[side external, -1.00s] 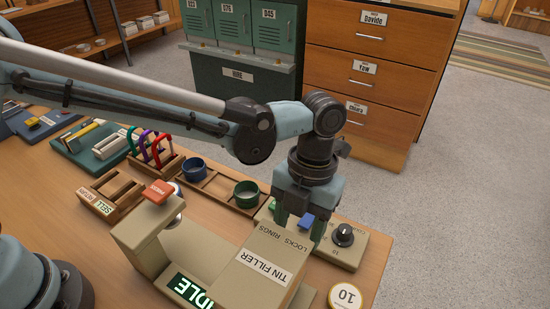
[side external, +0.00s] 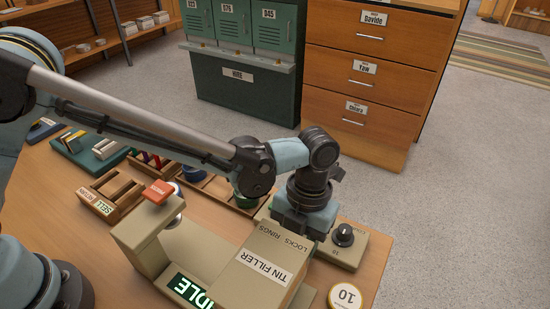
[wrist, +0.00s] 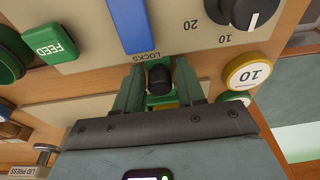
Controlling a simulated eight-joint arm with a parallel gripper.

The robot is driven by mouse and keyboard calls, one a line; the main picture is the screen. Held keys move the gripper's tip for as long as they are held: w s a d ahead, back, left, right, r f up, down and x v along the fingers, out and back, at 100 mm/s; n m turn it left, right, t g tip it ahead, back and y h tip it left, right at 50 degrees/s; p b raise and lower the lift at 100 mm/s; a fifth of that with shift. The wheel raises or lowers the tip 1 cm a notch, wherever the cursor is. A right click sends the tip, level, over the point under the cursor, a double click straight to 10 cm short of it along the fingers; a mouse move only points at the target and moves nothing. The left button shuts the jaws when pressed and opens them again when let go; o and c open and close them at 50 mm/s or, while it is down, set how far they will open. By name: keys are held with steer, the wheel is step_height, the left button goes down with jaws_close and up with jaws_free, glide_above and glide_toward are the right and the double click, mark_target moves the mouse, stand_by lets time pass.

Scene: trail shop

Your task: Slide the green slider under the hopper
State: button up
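In the wrist view a green piece (wrist: 160,101), which looks like the green slider, shows between the fingers of my gripper (wrist: 160,72), with a dark knob standing over it. The fingers are apart, one on each side of the knob. I cannot tell whether they press on it. In the side view the tin filler (side external: 262,262), a beige housing, hides my fingertips and the slider. The housing carries LOCKS and RINGS labels. I cannot tell which part is the hopper.
A blue bar (wrist: 130,25) and a black dial (wrist: 243,12) lie close to my fingers. A green FEED button (wrist: 48,42) is at the left. A round 10 token (side external: 345,295) lies beside the filler. Wooden trays (side external: 110,190) stand left of it.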

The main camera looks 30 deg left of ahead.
steer(key=c, duration=0.6)
steer(key=shift+d, duration=0.15)
steer(key=shift+d, duration=0.3)
steer(key=o, duration=0.8)
steer(key=shift+r, duration=3.5)
